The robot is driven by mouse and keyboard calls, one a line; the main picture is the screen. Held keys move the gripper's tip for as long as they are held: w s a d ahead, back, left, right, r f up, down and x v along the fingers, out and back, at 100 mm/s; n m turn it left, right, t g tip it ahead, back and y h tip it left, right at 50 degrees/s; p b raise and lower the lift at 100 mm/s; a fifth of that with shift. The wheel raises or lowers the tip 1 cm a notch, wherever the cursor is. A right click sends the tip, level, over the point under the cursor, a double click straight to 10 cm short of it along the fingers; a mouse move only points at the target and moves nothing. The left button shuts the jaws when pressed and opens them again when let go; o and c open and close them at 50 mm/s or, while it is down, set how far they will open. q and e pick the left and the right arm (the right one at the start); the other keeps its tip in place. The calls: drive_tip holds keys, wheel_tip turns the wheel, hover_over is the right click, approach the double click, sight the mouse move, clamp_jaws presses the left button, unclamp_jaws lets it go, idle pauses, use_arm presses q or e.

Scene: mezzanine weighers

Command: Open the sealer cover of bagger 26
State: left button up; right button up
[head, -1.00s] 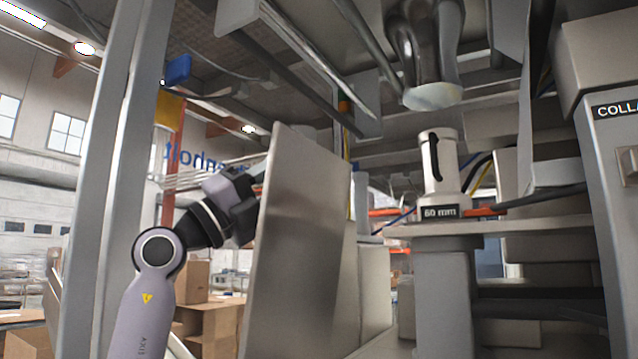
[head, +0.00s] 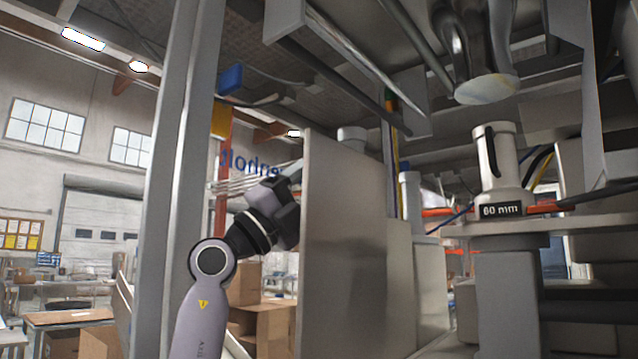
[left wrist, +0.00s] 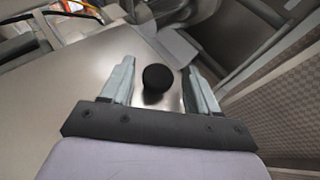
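A flat grey metal panel (head: 345,220), which looks like the sealer cover, stands upright and edge-forward at the middle of the head view. No label on it names bagger 26. My left gripper (head: 292,190) is at the panel's left face, its fingertips mostly hidden in the head view. In the left wrist view, my left gripper's fingers (left wrist: 160,88) are apart on either side of a round black knob (left wrist: 158,78) on the metal panel (left wrist: 85,75). A gap shows between the knob and each finger. My right gripper is in neither view.
A steel post (head: 185,160) stands just left of my left arm. A white cylinder (head: 500,155) above a "60 mm" label sits on a shelf at the right. A shiny metal tube (head: 480,70) and frame bars hang overhead. Cardboard boxes (head: 265,325) stand behind my arm.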

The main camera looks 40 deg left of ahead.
use_arm(q)
drive_tip(key=shift+f, duration=0.1)
drive_tip(key=b+v, duration=0.2)
drive_tip(key=v, duration=0.5)
idle(0.5)
